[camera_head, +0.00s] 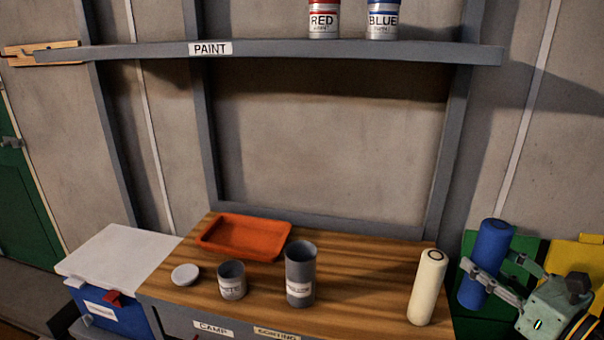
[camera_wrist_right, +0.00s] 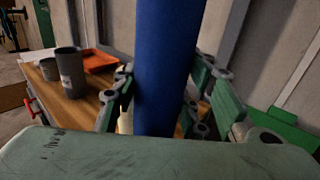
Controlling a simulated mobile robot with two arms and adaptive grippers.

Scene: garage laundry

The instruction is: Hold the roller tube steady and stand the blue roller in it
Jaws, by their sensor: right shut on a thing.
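The blue roller (camera_head: 488,262) is upright in my right gripper (camera_head: 495,278), whose fingers close around its sides, off the right end of the bench. The blue roller also fills the middle of the right wrist view (camera_wrist_right: 165,70). The roller tube (camera_head: 300,273), a tall grey open cylinder with a white label, stands upright on the wooden bench, left of my right gripper. It also shows in the right wrist view (camera_wrist_right: 70,72). I see nothing inside it from here. My left gripper is in neither view.
A cream roller (camera_head: 427,287) stands at the bench's right end, between the tube and my right gripper. A shorter grey cup (camera_head: 232,280), a white disc (camera_head: 185,274) and an orange tray (camera_head: 244,238) are left of the tube. Paint cans stand on the shelf (camera_head: 280,48) above.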

